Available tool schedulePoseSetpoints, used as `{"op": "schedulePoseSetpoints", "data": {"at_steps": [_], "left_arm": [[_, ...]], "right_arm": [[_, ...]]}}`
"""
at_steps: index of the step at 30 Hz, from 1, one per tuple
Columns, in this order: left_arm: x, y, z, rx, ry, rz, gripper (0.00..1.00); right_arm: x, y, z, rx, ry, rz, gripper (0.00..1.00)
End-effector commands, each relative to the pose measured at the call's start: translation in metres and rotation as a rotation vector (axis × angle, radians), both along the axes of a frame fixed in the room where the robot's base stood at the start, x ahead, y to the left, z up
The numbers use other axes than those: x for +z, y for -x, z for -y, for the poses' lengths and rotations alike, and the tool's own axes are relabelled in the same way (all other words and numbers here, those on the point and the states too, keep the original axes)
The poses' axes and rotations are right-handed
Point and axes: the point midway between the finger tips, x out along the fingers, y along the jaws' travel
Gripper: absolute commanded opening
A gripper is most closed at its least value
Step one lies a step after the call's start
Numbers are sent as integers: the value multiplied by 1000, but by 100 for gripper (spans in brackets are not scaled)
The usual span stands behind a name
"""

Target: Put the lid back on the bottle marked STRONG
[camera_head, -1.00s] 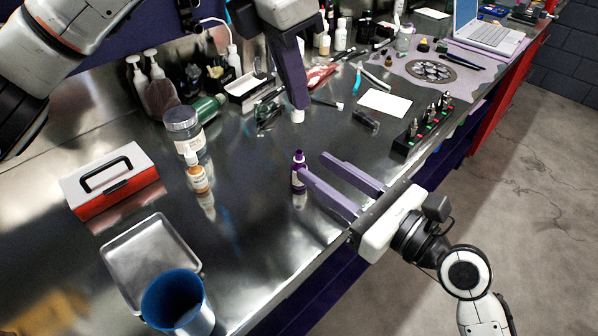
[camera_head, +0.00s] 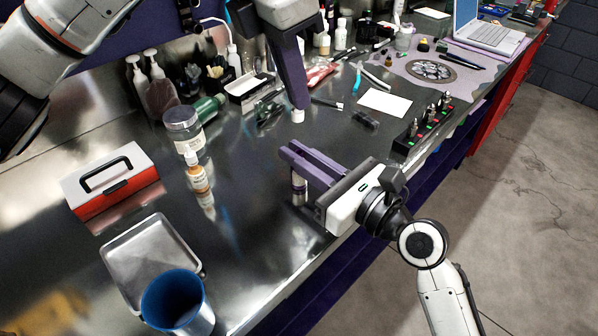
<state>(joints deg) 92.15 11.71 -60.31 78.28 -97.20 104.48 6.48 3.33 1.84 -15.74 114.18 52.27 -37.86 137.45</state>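A small purple bottle (camera_head: 299,187) with a pale label stands on the metal bench near its front edge. The lettering on the label is too small to read. My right gripper (camera_head: 288,148) reaches in from the right and is shut on the purple bottle, with its fingers close together. They hide the bottle's top. My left gripper (camera_head: 297,104) points down above and behind the bottle. A small white lid (camera_head: 298,116) is at its tip, apart from the bottle, and this gripper appears shut on it.
Left of the bottle stand an orange-and-white dropper bottle (camera_head: 197,174) and a grey-lidded jar (camera_head: 184,128). Further left are a red-and-white toolbox (camera_head: 112,180), a metal tray (camera_head: 150,247) and a blue cup (camera_head: 175,301). A socket rack (camera_head: 423,122) stands right.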

Motion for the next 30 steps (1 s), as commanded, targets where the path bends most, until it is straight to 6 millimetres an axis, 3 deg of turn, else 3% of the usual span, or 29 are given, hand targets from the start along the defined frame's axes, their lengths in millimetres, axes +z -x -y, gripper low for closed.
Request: {"op": "schedulePoseSetpoints", "data": {"at_steps": [8,18,30], "left_arm": [[-3,0,0,0,0,0,0],[-45,-1,1,0,7,0,0],[-46,-1,2,0,9,1,0]], "right_arm": [[0,0,0,0,0,0,0],[0,0,0,0,0,0,0],[0,0,0,0,0,0,0]]}}
